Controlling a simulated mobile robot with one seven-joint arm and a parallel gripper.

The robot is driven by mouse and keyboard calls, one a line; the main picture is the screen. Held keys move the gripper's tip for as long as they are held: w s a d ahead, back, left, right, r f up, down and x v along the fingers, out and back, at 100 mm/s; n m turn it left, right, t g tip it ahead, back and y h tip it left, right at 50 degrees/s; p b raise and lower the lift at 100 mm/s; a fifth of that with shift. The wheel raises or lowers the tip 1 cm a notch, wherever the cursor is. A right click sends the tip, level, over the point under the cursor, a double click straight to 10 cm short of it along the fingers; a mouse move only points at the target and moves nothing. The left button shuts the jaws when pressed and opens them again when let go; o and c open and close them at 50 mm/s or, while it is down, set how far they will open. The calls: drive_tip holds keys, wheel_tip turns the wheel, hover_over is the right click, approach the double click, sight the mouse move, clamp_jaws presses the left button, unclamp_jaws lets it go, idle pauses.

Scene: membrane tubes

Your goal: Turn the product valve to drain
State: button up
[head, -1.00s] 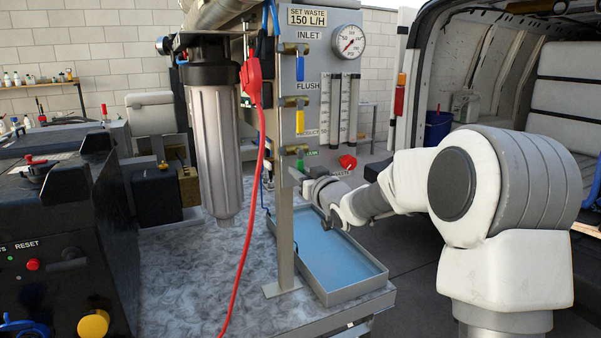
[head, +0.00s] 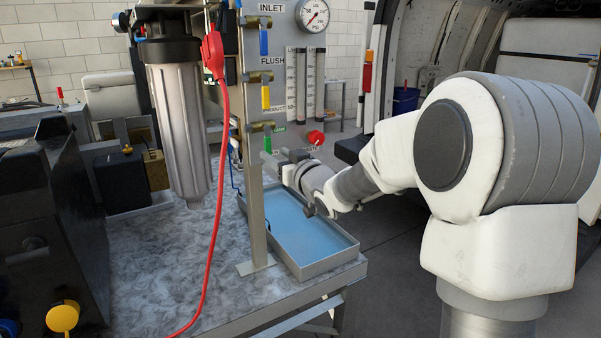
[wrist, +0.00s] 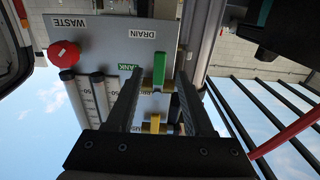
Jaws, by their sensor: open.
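The product valve has a green handle (head: 267,144), lowest in the column of valves on the grey panel, below the PRODUCT label. In the wrist view, which is upside down, the green handle (wrist: 159,69) stands upright in the picture, beside the green TANK label (wrist: 130,66) and close to the DRAIN label (wrist: 142,33). My gripper (wrist: 158,78) is open, with one finger on each side of the handle in the picture. Gaps show on both sides, and I see no contact. In the head view my gripper (head: 281,163) is just below and right of the handle.
A yellow-handled valve (head: 265,96) and a blue-handled one (head: 263,42) sit above. A red knob (head: 316,137) and flow tubes (head: 301,85) are to the right. A blue-lined tray (head: 302,268) lies below. A red cable (head: 222,190) hangs left of the post.

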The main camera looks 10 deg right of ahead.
drive_tip(key=v, duration=1.2)
drive_tip(key=shift+r, duration=0.1)
wheel_tip(320, 180, up, 5)
drive_tip(key=s+d+m+g+h, duration=0.2)
drive_tip(key=h, duration=0.4)
drive_tip(key=s+a+f+g+p, duration=0.1)
drive_tip(key=s+f+g, duration=0.2)
drive_tip(key=s, duration=0.6)
drive_tip(key=s+f+m+g+p, duration=0.1)
drive_tip(key=s+f+g, duration=0.2)
drive_tip(key=s, duration=0.6)
drive_tip(key=s+a+f+g, duration=0.1)
drive_tip(key=s+f+g, duration=0.2)
drive_tip(key=s+f, duration=0.2)
drive_tip(key=s, duration=0.3)
drive_tip(key=shift+s+a+g+p, duration=0.3)
drive_tip(key=shift+s+p, duration=0.1)
